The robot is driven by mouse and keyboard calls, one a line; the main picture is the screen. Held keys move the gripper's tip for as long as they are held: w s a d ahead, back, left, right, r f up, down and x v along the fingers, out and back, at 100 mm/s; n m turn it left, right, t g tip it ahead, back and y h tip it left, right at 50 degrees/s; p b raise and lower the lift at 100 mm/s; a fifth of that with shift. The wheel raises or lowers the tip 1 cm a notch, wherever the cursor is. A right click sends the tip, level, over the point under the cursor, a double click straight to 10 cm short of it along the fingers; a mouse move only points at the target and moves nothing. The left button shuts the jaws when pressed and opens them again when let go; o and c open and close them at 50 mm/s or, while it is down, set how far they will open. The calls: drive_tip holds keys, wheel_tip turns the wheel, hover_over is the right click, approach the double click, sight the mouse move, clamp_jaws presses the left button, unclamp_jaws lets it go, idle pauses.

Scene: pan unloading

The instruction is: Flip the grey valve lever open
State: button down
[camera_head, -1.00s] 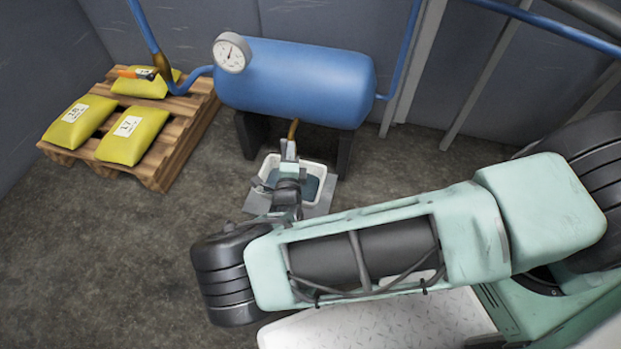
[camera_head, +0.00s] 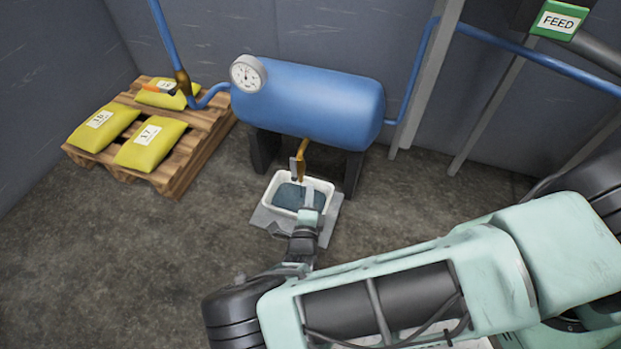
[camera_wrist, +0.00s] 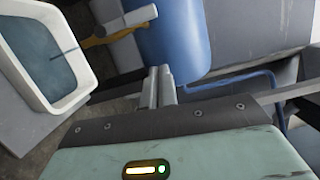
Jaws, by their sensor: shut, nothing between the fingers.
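The grey valve lever (camera_head: 293,169) is on the brass drain pipe (camera_head: 303,153) under the blue tank (camera_head: 315,100). It points down alongside the pipe, roughly parallel to it; the lever also shows in the wrist view (camera_wrist: 140,16). A thin dark line, seemingly liquid, runs from the pipe's end into the white tub (camera_wrist: 84,82). My gripper (camera_head: 308,197) is over the tub's near right part, apart from the lever. Its fingers are together and empty in the wrist view (camera_wrist: 160,86).
The white tub holds dark bluish liquid and stands on a grey plate (camera_head: 330,222). Tank supports flank the drain. Floor at left is clear.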

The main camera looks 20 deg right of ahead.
drive_tip(key=shift+v, duration=1.3)
drive_tip(key=s+r+n+g+y, duration=0.2)
drive_tip(key=s+r+n+g, duration=0.45)
drive_tip(key=r+n, duration=0.5)
drive_tip(key=s+d+r+n+g+y, duration=0.1)
drive_tip(key=s+r+n+g+y, duration=0.2)
drive_tip(key=s+r+n+g, duration=0.75)
drive_tip(key=s+r+n+y, duration=0.25)
drive_tip(key=r+n, duration=0.65)
drive_tip(key=r, duration=0.7)
wheel_tip(320, 180, up, 31)
drive_tip(key=p, duration=3.1)
drive_tip(key=shift+s+r, duration=0.15)
drive_tip(key=shift+s, duration=0.05)
